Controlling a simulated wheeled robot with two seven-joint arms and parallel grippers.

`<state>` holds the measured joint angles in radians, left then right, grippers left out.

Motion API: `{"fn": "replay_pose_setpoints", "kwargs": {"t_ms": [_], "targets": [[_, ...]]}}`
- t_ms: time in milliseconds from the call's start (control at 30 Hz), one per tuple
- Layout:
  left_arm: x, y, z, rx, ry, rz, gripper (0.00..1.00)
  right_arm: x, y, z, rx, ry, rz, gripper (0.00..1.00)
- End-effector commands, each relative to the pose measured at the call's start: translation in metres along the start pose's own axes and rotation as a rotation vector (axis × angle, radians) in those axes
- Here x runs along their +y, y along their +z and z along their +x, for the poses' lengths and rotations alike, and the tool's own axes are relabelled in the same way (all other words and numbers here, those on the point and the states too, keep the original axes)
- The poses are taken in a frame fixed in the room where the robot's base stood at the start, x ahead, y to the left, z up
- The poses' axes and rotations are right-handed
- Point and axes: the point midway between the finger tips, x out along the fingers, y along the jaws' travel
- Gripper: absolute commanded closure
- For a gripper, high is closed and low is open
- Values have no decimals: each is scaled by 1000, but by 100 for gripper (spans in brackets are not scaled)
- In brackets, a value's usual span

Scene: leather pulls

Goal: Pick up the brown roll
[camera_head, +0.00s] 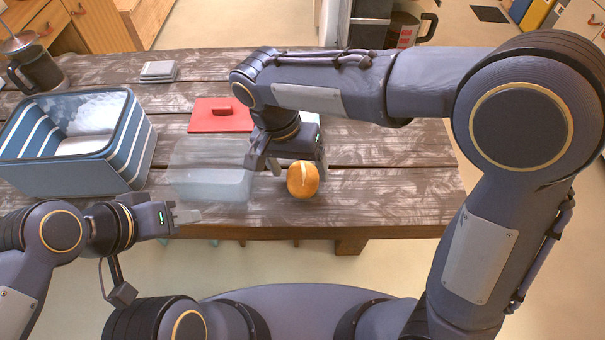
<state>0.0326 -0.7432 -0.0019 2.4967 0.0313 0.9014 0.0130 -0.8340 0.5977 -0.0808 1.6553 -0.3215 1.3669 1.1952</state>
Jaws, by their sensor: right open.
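The brown roll (303,181) is round with a pale split on top. It sits on the wooden table (390,195) near the front edge. My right gripper (296,166) points down at the table just behind the roll, its jaws open. One finger shows left of the roll and the other close behind it; I cannot tell whether either touches it. My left gripper (188,215) is off the table's front edge at the lower left, away from the roll. Its finger opening is not clear from this angle.
A clear box (207,185) stands just left of my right gripper. A striped blue basket (75,172) stands at the left. A red board (215,117), grey coasters (158,71) and a French press (36,68) stand behind. The table right of the roll is clear.

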Motion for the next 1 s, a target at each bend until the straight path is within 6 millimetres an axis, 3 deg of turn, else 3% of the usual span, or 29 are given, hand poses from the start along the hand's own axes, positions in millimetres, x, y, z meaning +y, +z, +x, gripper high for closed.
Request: {"fn": "replay_pose_setpoints", "kwargs": {"t_ms": [133,400,767,1000], "targets": [[1,-1,-2,0,0,0,64,1,0,16,-1,0,1,21],[1,-1,-2,0,0,0,64,1,0,19,0,-1,1,21],[1,-1,-2,0,0,0,64,1,0,19,0,-1,0,68],[1,-1,-2,0,0,0,64,1,0,18,0,-2,0,70]]}}
